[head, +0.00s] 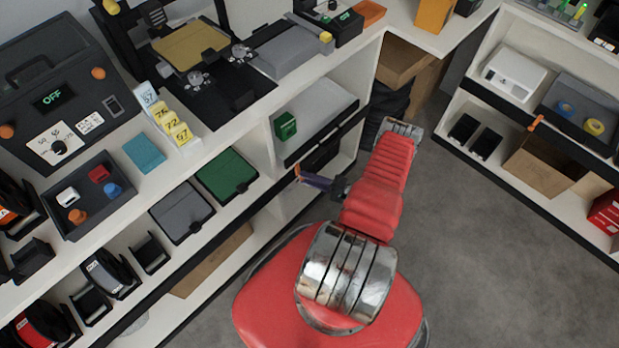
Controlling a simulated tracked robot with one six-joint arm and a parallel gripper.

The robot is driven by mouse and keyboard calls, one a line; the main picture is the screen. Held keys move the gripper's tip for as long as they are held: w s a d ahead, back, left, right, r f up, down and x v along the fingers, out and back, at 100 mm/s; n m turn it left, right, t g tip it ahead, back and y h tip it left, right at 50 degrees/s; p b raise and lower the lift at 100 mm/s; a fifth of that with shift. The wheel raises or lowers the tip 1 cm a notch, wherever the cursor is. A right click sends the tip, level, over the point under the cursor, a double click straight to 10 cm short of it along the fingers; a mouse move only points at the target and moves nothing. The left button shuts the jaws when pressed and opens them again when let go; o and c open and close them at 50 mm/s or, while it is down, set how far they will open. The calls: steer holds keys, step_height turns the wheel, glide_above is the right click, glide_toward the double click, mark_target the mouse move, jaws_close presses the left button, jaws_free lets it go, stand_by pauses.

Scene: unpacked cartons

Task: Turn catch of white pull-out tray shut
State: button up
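The white pull-out tray (318,108) sits in the upper bay of the left shelf unit, with a black front rail. A small green box lies at its left end. An orange catch (298,172) shows below and in front of the rail's left end. My gripper (308,178) comes from behind my red arm and points left, with its dark purple fingers at the catch. They look close to it or touching. The fingers overlap in this view, so I cannot tell whether they are open or shut on the catch. My arm hides the area to the right.
The right shelf unit holds a dark pull-out tray (573,120) with blue and yellow rolls and its own orange catch (536,122). A cardboard box (541,166) stands below it. Grey floor (480,240) is clear between my body and the right unit.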

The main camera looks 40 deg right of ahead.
steer(key=o, duration=0.3)
steer(key=shift+s, duration=0.1)
steer(key=v, duration=1.3)
steer(key=shift+s, duration=0.35)
steer(key=shift+d, duration=0.1)
